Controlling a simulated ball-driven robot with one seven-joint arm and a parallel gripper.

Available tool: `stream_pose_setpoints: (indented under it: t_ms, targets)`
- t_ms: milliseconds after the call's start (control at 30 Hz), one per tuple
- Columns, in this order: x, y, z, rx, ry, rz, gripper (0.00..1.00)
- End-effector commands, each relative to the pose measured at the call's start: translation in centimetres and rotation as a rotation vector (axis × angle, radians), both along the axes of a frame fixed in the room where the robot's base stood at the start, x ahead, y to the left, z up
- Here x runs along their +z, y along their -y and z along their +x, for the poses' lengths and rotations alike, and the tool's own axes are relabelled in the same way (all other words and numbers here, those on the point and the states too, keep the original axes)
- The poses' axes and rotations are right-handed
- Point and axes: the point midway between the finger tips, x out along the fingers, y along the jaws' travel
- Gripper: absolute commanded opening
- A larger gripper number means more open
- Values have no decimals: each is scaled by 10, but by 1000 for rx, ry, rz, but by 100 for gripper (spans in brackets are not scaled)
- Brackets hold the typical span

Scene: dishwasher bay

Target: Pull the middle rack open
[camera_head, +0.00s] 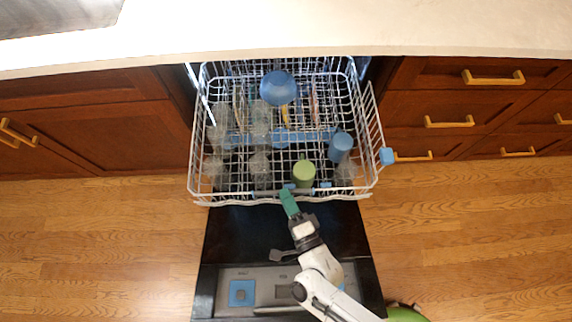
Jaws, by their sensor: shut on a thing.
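The white wire middle rack (235,199) is out from under the counter, above the open dishwasher door (240,235). Its back end reaches under the counter edge. It holds a blue bowl (278,87), a blue cup (340,146), a green cup (304,172) and several clear glasses (258,165). My gripper (287,196), with teal fingers, is at the front edge of the rack, just right of its middle. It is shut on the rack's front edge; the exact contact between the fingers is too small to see.
The open door lies flat in front, with a detergent compartment (242,292). Wooden drawers (460,105) and cabinets (95,125) flank the bay. The light counter (300,30) overhangs the back. The wood floor (475,240) is clear on both sides.

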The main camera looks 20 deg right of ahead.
Motion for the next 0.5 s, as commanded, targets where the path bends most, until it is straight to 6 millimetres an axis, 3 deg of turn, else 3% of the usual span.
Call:
stream_pose_setpoints:
  t_ms: [33, 200, 500]
  targets:
    - [-3, -3, -13, 1, -7, -1, 0]
    - [-2, -13, -42, 0, -5, 0, 0]
    - [-2, -21, -67, 0, -3, 0, 0]
